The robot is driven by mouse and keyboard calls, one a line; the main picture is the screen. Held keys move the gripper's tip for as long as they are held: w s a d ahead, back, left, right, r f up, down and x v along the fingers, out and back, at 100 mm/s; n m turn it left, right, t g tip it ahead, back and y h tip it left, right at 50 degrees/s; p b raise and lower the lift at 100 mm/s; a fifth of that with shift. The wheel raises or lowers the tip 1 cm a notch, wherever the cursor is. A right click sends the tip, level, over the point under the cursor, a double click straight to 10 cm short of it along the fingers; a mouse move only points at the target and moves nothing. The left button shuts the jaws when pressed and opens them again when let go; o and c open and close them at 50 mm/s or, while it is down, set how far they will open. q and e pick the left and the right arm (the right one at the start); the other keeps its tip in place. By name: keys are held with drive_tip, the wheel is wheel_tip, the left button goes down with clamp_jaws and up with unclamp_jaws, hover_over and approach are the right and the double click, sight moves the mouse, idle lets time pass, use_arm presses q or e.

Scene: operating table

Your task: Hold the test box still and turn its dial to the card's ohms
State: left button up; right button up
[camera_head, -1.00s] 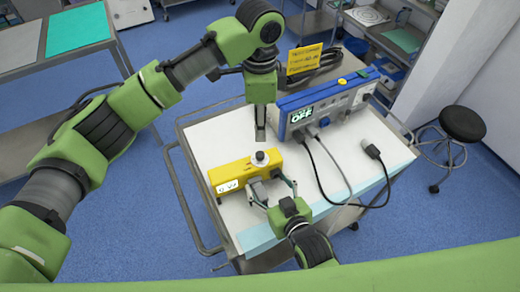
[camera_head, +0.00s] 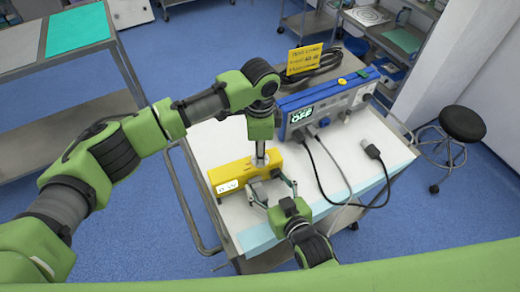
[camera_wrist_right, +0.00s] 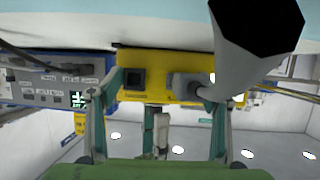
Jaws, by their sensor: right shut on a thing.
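The yellow test box (camera_head: 228,176) lies on the cart top, with a small white display on its left end. It also shows in the right wrist view (camera_wrist_right: 190,62). My right gripper (camera_head: 270,187) is shut on the box from the near side; its fingers flank it in the wrist view (camera_wrist_right: 165,90). My left gripper (camera_head: 260,157) points straight down at the dial on top of the box. It hides most of the dial, and I cannot tell whether its fingers are open or touching it. A yellow card (camera_head: 304,59) with small, unreadable writing stands behind.
A blue instrument (camera_head: 325,105) with a display reading OFF stands right of the box. Its cables hang to a grey plug (camera_head: 373,151) at the right. Coiled black cable lies behind it. The white cart top (camera_head: 215,145) is clear left of the box.

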use_arm(q)
clamp_jaws()
drive_tip(key=n, duration=0.8)
drive_tip(key=shift+n, duration=0.3)
drive_tip(key=n, duration=0.3)
drive_tip(key=shift+n, duration=2.2)
drive_tip(key=shift+w, duration=0.1)
